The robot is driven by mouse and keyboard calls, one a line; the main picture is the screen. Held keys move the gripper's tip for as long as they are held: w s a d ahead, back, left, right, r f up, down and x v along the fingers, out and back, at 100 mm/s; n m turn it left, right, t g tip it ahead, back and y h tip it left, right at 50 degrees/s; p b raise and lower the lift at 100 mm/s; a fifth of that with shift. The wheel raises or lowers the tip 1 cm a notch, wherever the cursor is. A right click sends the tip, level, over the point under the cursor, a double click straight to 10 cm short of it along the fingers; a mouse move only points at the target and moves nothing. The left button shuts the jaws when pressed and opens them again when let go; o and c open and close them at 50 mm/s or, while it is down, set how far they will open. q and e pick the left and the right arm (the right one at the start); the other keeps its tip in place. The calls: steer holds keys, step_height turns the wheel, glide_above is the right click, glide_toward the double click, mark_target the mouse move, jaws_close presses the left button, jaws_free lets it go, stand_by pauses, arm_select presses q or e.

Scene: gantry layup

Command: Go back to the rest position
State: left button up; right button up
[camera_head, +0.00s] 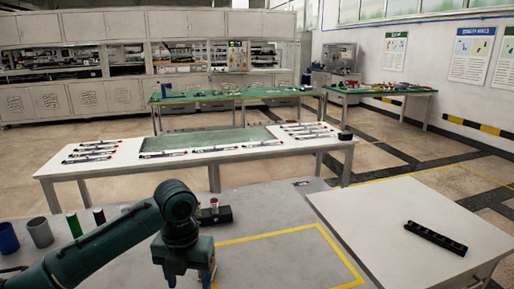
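My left arm, dark teal, comes in from the lower left and bends down over the grey table (272,207). My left gripper (206,276) is at the low end of this arm, near the bottom edge of the view. Its fingers are too small and hidden to show whether they are open or shut. The arm hides part of the table and what stands behind it. My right gripper is not in view.
Blue (8,238), grey (40,232) and green (74,224) cylinders stand at left. A black block (216,215) sits behind the arm. A yellow-outlined area (285,255) is clear. A black slotted bar (435,238) lies on the right white table (385,215). A long white table (110,171) stands behind.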

arm_select(q)
steer(key=s+d+f+n+t+h, duration=0.1)
steer(key=s+d+f+n+h, duration=0.15)
steer(key=s+f+n, duration=0.45)
steer(key=s+d+f+n+t+h, duration=0.1)
steer(key=s+d+f+n, duration=0.35)
steer(key=n, duration=0.45)
steer(key=s+a+f+n+t+y, duration=0.2)
steer(key=s+a+n+y, duration=0.1)
steer(key=s+a+n, duration=1.35)
steer(key=w+d+f+n+t+h+p, duration=0.1)
steer(key=w+d+f+t+h+p, duration=0.2)
steer(key=w+d+t, duration=0.3)
steer(key=shift+w+d+f+n, duration=0.25)
steer(key=shift+w+d+n, duration=0.1)
steer(key=shift+w+d, duration=1.45)
steer(key=shift+w+a, duration=0.15)
steer(key=shift+a, duration=0.05)
